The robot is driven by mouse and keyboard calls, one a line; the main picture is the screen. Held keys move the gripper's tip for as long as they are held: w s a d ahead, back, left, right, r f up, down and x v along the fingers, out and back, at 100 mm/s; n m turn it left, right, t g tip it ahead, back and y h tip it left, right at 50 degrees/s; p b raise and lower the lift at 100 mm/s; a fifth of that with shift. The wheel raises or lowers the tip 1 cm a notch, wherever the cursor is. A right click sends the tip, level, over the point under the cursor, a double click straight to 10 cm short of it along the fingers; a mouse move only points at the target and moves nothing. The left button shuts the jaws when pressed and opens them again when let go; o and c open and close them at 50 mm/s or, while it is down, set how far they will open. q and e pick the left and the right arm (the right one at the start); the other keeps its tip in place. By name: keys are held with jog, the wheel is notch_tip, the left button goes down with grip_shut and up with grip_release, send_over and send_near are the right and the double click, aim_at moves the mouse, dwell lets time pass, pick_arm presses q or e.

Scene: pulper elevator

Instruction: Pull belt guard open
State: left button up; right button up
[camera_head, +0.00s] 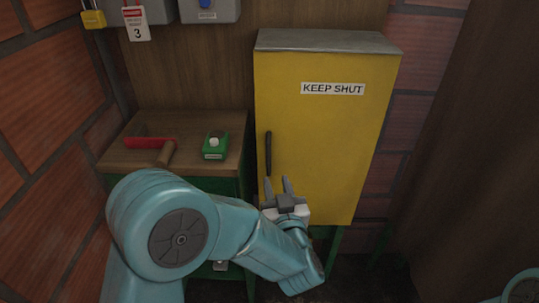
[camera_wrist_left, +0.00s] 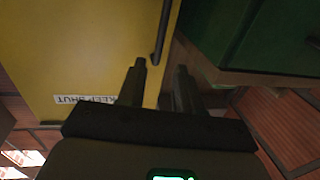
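The belt guard (camera_head: 325,120) is a yellow box-like door with a KEEP SHUT label, and it looks shut. Its black upright bar handle (camera_head: 268,153) is near the door's left edge. My left gripper (camera_head: 278,184) is just below the handle's lower end, fingers pointing up toward it. In the left wrist view, the fingers (camera_wrist_left: 160,66) are apart and empty. The handle (camera_wrist_left: 163,30) shows just beyond the fingertips, nearer the left finger in that picture. I cannot tell whether they touch. My right gripper is out of view.
A green cabinet with a wooden top (camera_head: 218,124) stands left of the guard. Grey boxes (camera_head: 210,10) hang above. Brick walls (camera_head: 40,110) close in the sides.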

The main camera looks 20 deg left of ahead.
aim_at(269, 156)
pick_arm(q)
jog(key=x, duration=1.2)
jog(key=shift+s+r, duration=0.1)
grip_shut()
